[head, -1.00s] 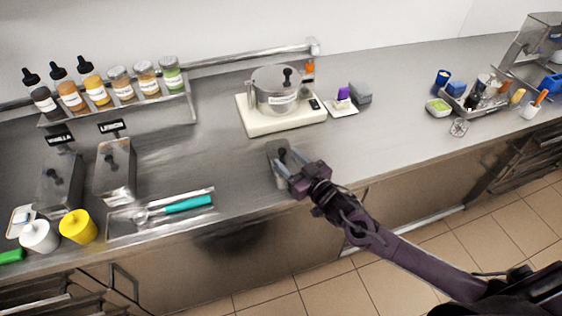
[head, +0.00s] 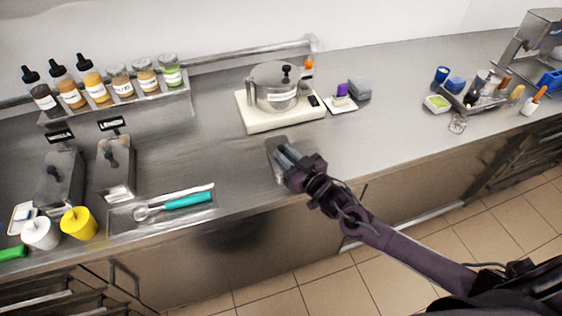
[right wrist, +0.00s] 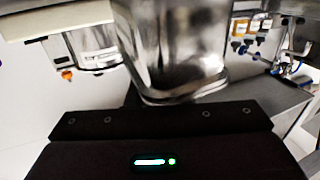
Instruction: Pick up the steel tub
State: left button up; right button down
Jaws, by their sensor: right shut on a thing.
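The steel tub (head: 272,147) is at the middle of the counter's front part, below the white scale in the head view. My right gripper (head: 285,157) is shut on it and hides much of its top. In the right wrist view the shiny steel tub (right wrist: 175,50) fills the upper middle, just beyond the dark gripper body. I cannot tell whether its base touches the counter. My left gripper is not in view.
Behind is a pot (head: 275,88) on a white scale (head: 262,121). Two lidded steel containers (head: 115,165) stand left, near a tray (head: 122,224) with a teal-handled tool. Small items and a tray (head: 470,108) are right. Bare counter (head: 385,135) lies between.

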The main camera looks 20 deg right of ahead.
jog(key=shift+r, duration=0.1)
notch_tip(320, 180, up, 20)
jog(key=b, duration=0.3)
jog(key=s+d+f+m+t+h, duration=0.1)
jog(key=s+f+m+h, duration=0.4)
jog(key=s+f, duration=0.65)
jog(key=w+r+n+g+y, duration=0.1)
jog(key=w+r+n+y, duration=0.4)
jog(key=w+r, duration=0.6)
jog(key=shift+w+a+r, duration=0.25)
jog(key=shift+w+a, duration=0.05)
jog(key=shift+a, duration=0.15)
